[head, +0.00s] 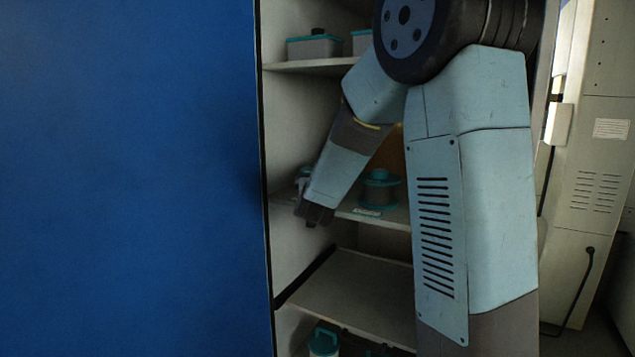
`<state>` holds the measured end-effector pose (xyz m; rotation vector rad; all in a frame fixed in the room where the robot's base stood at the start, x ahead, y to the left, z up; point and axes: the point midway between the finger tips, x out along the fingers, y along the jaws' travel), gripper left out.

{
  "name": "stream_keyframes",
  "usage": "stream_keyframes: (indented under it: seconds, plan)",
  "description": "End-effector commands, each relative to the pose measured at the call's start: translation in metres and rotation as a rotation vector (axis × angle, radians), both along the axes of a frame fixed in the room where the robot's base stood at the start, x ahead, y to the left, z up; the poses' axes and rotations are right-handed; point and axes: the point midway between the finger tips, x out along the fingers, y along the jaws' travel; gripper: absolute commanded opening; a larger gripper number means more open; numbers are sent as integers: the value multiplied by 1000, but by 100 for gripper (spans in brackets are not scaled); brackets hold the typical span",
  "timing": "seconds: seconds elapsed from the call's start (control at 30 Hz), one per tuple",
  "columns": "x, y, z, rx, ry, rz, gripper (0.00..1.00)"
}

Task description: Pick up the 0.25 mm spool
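A teal-flanged spool (379,190) stands upright on the middle shelf (395,217) of a cabinet. A small pale label (367,212) is on the shelf edge below it; its text is too small to read, so I cannot tell the spool's size. My gripper (314,214) points down at the front left of this shelf, to the left of the spool and apart from it in the picture. Its dark fingers are small and in shadow, so I cannot tell if they are open or shut. A second teal and grey item (304,178) is mostly hidden behind my forearm.
A blue panel (130,180) fills the left side, up to the cabinet opening. A lower shelf (350,287) looks bare. Lidded boxes (314,47) stand on the top shelf, and a teal-lidded container (323,341) is at the bottom. A pale machine cabinet (590,150) stands at the right.

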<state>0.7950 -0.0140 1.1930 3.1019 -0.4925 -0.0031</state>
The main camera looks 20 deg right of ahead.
Motion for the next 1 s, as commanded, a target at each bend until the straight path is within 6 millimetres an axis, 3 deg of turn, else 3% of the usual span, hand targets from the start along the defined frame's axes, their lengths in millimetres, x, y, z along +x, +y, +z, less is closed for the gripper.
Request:
stream_keyframes:
  seconds: [0.07, 0.83, 1.0]
  plan:
    - [0, 0, 0, 0, 0, 0, 96]
    - [0, 0, 0, -1, 0, 0, 22]
    - [0, 0, 2, -1, -3, -1, 20]
